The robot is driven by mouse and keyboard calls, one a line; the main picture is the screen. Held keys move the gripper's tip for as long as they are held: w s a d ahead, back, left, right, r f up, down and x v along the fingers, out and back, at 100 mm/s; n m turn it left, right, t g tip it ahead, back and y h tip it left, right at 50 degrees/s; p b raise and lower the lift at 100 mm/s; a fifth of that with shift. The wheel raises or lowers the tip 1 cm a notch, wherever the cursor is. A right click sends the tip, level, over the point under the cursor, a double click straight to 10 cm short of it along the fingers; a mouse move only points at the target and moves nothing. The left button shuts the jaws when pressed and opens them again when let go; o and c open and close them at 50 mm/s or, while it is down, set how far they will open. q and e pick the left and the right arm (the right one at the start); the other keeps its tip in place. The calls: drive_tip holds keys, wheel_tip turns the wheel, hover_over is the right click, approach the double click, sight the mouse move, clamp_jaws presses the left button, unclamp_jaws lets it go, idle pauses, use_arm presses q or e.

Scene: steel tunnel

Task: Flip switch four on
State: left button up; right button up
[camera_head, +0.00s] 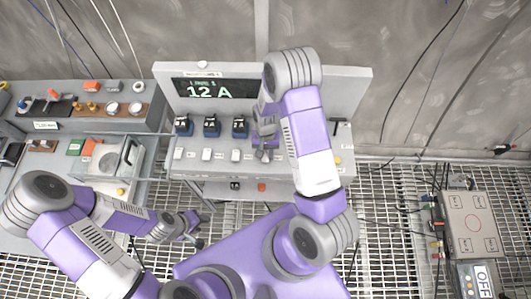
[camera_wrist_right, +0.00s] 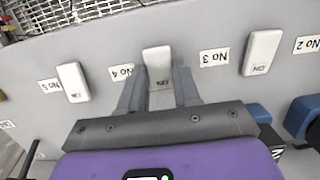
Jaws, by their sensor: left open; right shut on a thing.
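A grey panel carries a row of white rocker switches. In the right wrist view, switch four (camera_wrist_right: 157,58), beside its "No 4" label (camera_wrist_right: 121,72), stands between the fingers of my right gripper (camera_wrist_right: 160,85). The fingers are shut on its lower part. The switch is marked ON at its lower end, partly hidden by the fingers. In the head view my right gripper (camera_head: 265,150) is down at the panel and mostly covers this switch. My left gripper (camera_head: 190,228) is open and empty, low over the floor grating, away from the panel.
Switch five (camera_wrist_right: 72,82) and switch three (camera_wrist_right: 262,52) flank the gripper with some clearance. Blue-and-black devices (camera_head: 211,126) stand behind the switches under a display (camera_head: 213,90) reading 12 A. Side benches (camera_head: 75,120) stand left; a grey box (camera_head: 471,223) is at right.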

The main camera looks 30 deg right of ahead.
sight(266, 150)
drive_tip(key=shift+w+g, duration=0.1)
drive_tip(key=shift+g, duration=0.2)
drive_tip(key=o, duration=1.1)
drive_tip(key=shift+c, duration=0.2)
drive_tip(key=v, duration=0.7)
drive_tip(key=shift+w+d+r, duration=0.1)
drive_tip(key=shift+d+r, duration=0.1)
drive_tip(key=shift+r, duration=0.1)
